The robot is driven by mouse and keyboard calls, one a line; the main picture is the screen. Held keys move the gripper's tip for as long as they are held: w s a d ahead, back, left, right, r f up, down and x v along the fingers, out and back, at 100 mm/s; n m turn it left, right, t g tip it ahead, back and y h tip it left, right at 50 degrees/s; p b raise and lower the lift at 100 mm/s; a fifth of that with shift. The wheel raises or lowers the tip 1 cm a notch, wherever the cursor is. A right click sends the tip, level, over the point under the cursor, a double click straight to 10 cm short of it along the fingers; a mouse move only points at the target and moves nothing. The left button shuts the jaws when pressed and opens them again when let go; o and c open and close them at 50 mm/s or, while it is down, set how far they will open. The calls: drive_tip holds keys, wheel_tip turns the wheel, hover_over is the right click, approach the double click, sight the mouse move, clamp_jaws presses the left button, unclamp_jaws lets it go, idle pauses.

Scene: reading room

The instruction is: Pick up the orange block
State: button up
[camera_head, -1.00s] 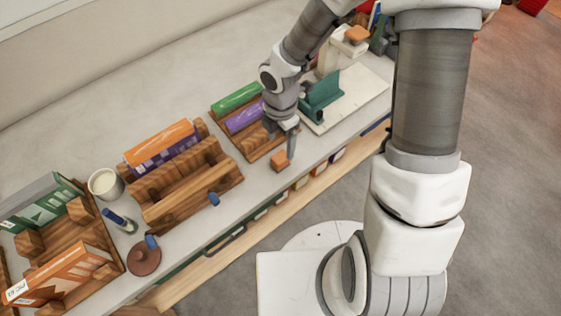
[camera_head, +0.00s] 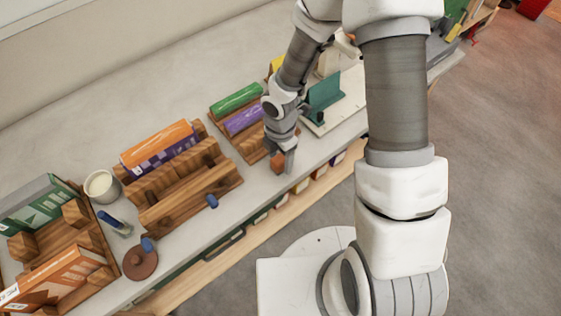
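The small orange block (camera_head: 277,163) sits on the grey counter near its front edge, just right of a wooden rack. My gripper (camera_head: 284,158) points down at the block. One finger shows along the block's right side and covers part of it. The other finger is not clear, so I cannot tell how far apart the fingers are or whether they touch the block.
The wooden rack (camera_head: 254,152) holding green and purple boxes stands close left of my gripper. A teal upright piece (camera_head: 323,91) on a white base stands to the right. A wooden holder (camera_head: 190,203) and a white cup (camera_head: 101,186) are farther left.

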sight(281, 157)
clamp_jaws()
drive_tip(key=shift+r, duration=0.6)
wheel_tip(281, 157, up, 3)
drive_tip(key=shift+w+p, duration=0.1)
drive_tip(key=shift+p, duration=0.5)
drive_tip(key=s+d+r+p, duration=0.1)
drive_tip(key=s+d+r, duration=0.1)
drive_tip(key=d, duration=0.3)
drive_tip(key=s+d+r+p, duration=0.2)
drive_tip(key=s+d+r, duration=0.1)
drive_tip(key=d+r, duration=0.1)
drive_tip(key=shift+s+d+r, duration=0.25)
drive_tip(key=shift+d+r, duration=0.15)
drive_tip(key=shift+d, duration=0.35)
